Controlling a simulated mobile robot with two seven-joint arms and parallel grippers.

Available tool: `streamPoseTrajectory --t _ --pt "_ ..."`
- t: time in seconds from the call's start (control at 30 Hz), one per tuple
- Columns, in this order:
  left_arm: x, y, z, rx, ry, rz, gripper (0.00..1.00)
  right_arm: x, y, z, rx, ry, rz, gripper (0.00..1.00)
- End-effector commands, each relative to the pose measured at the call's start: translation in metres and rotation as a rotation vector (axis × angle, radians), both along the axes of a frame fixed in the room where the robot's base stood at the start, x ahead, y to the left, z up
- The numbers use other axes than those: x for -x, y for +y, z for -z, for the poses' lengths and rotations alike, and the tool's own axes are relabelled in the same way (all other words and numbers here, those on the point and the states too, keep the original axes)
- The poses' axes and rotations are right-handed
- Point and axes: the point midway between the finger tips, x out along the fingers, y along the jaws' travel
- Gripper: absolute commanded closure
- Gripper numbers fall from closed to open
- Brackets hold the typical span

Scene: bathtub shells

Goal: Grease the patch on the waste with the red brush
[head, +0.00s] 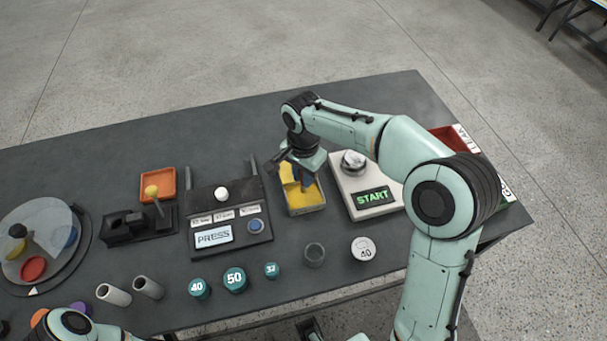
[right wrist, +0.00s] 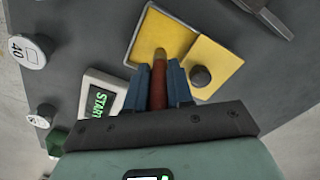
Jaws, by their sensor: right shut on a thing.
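My right gripper (head: 303,178) is shut on the red brush (right wrist: 159,82), which points down between the blue fingers in the right wrist view. The brush's tan tip is over the yellow-filled tray (head: 306,208); whether it touches the yellow surface I cannot tell. The tray also shows in the right wrist view (right wrist: 150,32). A white round piece marked 40 (head: 363,249), likely the waste, stands apart near the table's front edge. In the right wrist view it (right wrist: 28,52) shows a small square outline on its face. My left gripper is not in view; only part of its arm shows.
The white START box (head: 350,200) stands right of the tray, the dark PRESS station (head: 228,225) left of it. Teal caps (head: 235,279) and a grey ring (head: 314,254) line the front. A red bin (head: 448,138) is behind my right arm. The far table strip is clear.

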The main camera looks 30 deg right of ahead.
Motion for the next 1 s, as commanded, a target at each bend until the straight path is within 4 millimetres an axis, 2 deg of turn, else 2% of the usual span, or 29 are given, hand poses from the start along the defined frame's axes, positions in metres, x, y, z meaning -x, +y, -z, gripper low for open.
streamPoseTrajectory --t 0.03,0.6,1.0 --pt "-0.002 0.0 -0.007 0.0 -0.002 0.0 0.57 -0.001 0.0 -0.008 0.0 -0.002 0.0 1.0" --pt "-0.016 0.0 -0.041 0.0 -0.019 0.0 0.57 -0.001 0.0 -0.052 0.0 -0.003 -0.001 1.0" --pt "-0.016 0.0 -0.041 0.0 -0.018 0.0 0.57 0.0 0.0 -0.052 -0.001 -0.002 0.0 1.0"
